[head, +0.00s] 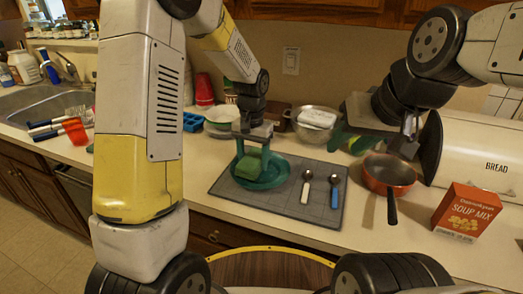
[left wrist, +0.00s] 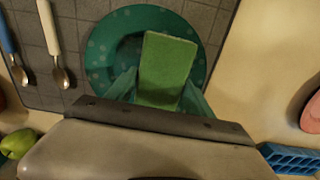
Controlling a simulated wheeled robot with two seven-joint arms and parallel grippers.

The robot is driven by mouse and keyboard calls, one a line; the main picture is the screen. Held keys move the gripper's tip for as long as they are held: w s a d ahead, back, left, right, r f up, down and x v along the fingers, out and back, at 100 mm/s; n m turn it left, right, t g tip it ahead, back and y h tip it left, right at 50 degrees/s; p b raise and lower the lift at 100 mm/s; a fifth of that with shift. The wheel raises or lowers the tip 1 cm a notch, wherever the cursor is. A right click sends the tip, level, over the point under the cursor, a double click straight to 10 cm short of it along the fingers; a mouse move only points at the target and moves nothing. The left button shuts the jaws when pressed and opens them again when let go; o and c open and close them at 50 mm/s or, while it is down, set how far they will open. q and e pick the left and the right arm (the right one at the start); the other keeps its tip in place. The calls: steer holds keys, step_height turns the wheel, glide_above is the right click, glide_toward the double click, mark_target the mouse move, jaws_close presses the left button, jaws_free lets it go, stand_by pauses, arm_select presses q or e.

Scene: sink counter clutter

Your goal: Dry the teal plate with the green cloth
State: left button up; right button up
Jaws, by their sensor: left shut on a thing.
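The teal plate (head: 272,180) lies on a grey mat on the counter; its spotted rim also shows in the left wrist view (left wrist: 103,48). The green cloth (head: 247,167) is a folded block over the plate, also seen in the left wrist view (left wrist: 166,67). My left gripper (head: 252,152) points down over the plate and is shut on the cloth. The cloth covers the plate's middle, and I cannot tell whether it touches the surface. My right gripper (head: 372,138) hangs above the counter's back right, away from the plate. Its opening is unclear.
The grey mat (head: 322,214) also holds a white-handled spoon (head: 306,187) and a blue-handled spoon (head: 334,188). An orange pan (head: 389,171), soup box (head: 467,211) and bread bin (head: 478,150) stand right. A metal bowl (head: 310,132) is behind. The sink (head: 40,108) is left.

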mark_target(271, 173)
arm_select(q)
steer(key=shift+w+a, duration=0.2)
steer(key=shift+a, duration=0.35)
steer(key=shift+s+d, duration=0.15)
steer(key=shift+d, duration=1)
steer(key=shift+s+d, duration=0.2)
steer(key=shift+d, duration=1)
steer(key=shift+s+d, duration=0.15)
steer(key=shift+d, duration=1)
steer(key=shift+s+a, duration=0.2)
steer(key=shift+a, duration=3.45)
steer(key=shift+d, duration=3.65)
step_height(271, 173, up, 6)
steer(key=shift+r, duration=0.15)
